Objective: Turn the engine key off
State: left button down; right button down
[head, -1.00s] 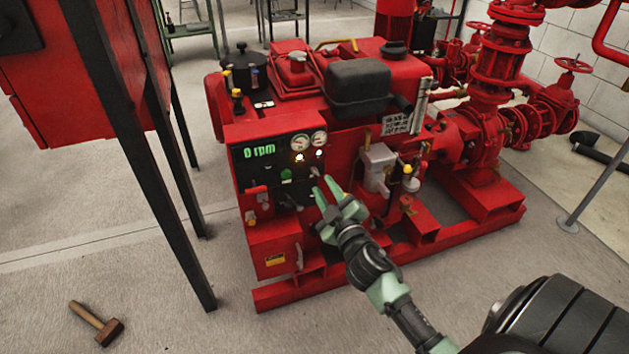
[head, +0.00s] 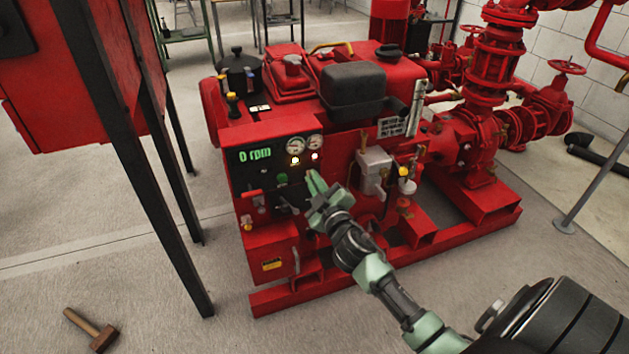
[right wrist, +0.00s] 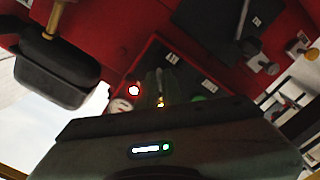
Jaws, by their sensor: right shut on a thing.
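The engine's dark control panel (head: 240,170) faces me on the red pumpset and reads "0 rpm" in green. Two round gauges, a lit yellow lamp (head: 295,160), a lit red lamp and a green button (head: 282,178) show on it. My right gripper (head: 313,182) is at the panel's right side, below the lamps, shut on the engine key. The fingers hide the key, so its angle cannot be told. In the dim right wrist view, the fingers (right wrist: 160,84) reach to the panel between the red lamp and the green button. My left gripper is not in view.
A grey box with a yellow-topped fitting (head: 375,165) sticks out right of my gripper. A red cabinet on black legs (head: 150,165) stands at the left. A hammer (head: 90,330) lies on the floor.

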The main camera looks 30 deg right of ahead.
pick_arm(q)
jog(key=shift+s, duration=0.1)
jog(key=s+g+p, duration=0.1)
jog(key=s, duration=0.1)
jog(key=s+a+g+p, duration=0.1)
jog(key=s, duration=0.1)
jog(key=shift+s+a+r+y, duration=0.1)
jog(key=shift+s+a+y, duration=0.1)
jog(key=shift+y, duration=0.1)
pick_arm(e)
jog(key=n, duration=0.8)
jog(key=shift+n, duration=0.4)
jog(key=c, duration=1.6)
grip_release()
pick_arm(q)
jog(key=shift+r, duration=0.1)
pick_arm(e)
jog(key=v, duration=0.7)
jog(key=shift+s+a, duration=0.1)
jog(key=shift+s, duration=0.3)
